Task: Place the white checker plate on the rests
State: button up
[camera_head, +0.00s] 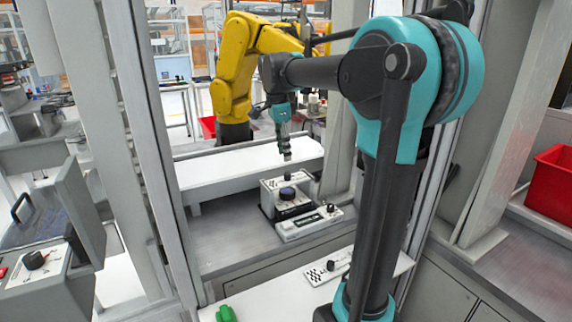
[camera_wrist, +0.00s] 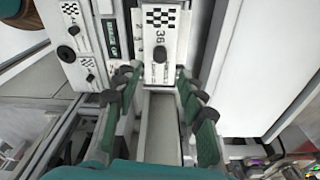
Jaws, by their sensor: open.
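A white plate (camera_wrist: 168,75) with a black-and-white checker patch, the number 36 and a black knob (camera_wrist: 160,54) lies ahead of my fingertips in the wrist view. My gripper (camera_wrist: 157,82) is open and empty, its fingers on either side of the plate's near part, apart from the knob. In the head view my gripper (camera_head: 286,155) hangs above a grey-white unit (camera_head: 273,193) with a black knob on top. Another white plate with dark markings (camera_head: 318,275) and a black knob lies on the front white table. I cannot make out the rests.
A white control box (camera_head: 300,228) with a display and knob stands in front of the unit. A white shelf (camera_head: 245,168) runs behind it. A green object (camera_head: 226,314) lies at the front table's left. Grey frame posts (camera_head: 140,130) flank the opening. A yellow arm (camera_head: 235,70) stands behind.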

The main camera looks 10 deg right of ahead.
jog(key=shift+a+r, duration=0.15)
jog(key=shift+r, duration=0.9)
jog(key=shift+a+r, duration=0.1)
jog(key=shift+r, duration=0.9)
jog(key=shift+c, duration=0.3)
